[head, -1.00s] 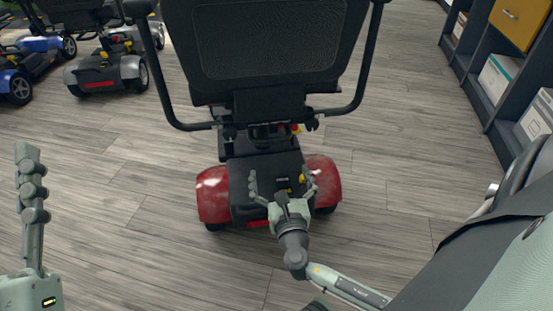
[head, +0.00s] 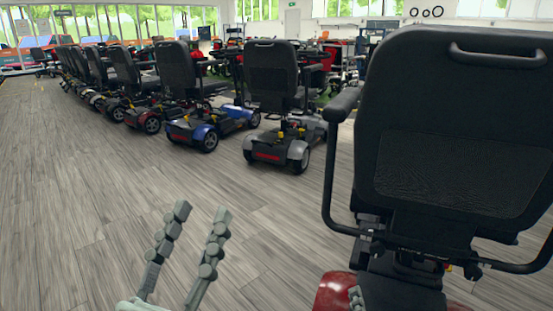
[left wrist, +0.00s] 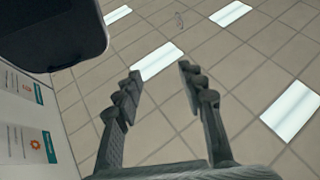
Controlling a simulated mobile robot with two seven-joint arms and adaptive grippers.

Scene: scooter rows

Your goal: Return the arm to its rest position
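My left gripper (head: 202,213) rises at the bottom of the head view, fingers pointing up and apart with nothing between them. The left wrist view shows the same open, empty gripper (left wrist: 160,72) against the ceiling. Of my right gripper, only a small finger part (head: 355,298) shows at the bottom edge of the head view, in front of the near scooter's red rear. The rest of it is below the frame, so its opening is hidden. The near scooter (head: 450,150) stands at the right, its black seat back towards me.
A silver-grey scooter (head: 278,150) and a blue one (head: 207,128) stand farther off, with a row of scooters receding left. Wood floor (head: 80,220) is clear at left. The left wrist view shows a dark rounded panel (left wrist: 50,35) and white labelled surfaces (left wrist: 30,145) at left.

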